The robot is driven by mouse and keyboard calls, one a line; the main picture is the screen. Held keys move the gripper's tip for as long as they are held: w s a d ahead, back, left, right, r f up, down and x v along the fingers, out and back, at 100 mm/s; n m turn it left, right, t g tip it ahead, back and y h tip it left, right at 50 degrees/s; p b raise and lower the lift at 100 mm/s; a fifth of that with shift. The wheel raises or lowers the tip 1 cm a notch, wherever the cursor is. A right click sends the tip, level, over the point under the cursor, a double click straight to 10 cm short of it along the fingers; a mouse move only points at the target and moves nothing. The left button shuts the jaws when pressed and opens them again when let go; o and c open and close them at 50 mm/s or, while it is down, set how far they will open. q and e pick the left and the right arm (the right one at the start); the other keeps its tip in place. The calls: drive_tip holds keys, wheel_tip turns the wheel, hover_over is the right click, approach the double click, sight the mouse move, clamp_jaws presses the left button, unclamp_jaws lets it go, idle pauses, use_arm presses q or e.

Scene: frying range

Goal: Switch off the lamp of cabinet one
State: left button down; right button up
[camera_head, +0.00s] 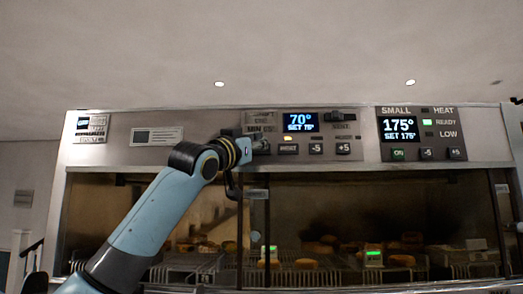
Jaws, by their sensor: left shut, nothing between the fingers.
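Small buttons (316,149) run below the display, and a small amber light (288,138) glows there. A dark switch-like part (341,117) is at the panel's upper right. The label at its upper left is too blurred to read. My left gripper (262,147) is shut and empty at the panel's lower left, hiding part of it. I cannot tell whether it touches the panel. My right gripper is out of view.
A second panel (422,133) marked SMALL, reading 175°, is to the right, with a green READY light. Below is the glass-fronted cabinet (330,215) with food on wire racks. My left arm crosses its left part. A label plate (156,136) is at left.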

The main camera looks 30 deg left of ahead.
use_arm(q)
drive_tip(key=shift+s+d, duration=0.1)
drive_tip(key=shift+s, duration=0.05)
drive_tip(key=shift+s+d+b, duration=0.1)
drive_tip(key=shift+s+d, duration=0.4)
drive_tip(key=shift+s, duration=0.35)
drive_tip(key=shift+s+d+b, duration=0.15)
drive_tip(key=shift+s+d, duration=0.4)
drive_tip(key=shift+s, duration=0.25)
drive_tip(key=shift+s+d+b, duration=0.1)
drive_tip(key=shift+s+d, duration=0.4)
drive_tip(key=shift+s, duration=0.35)
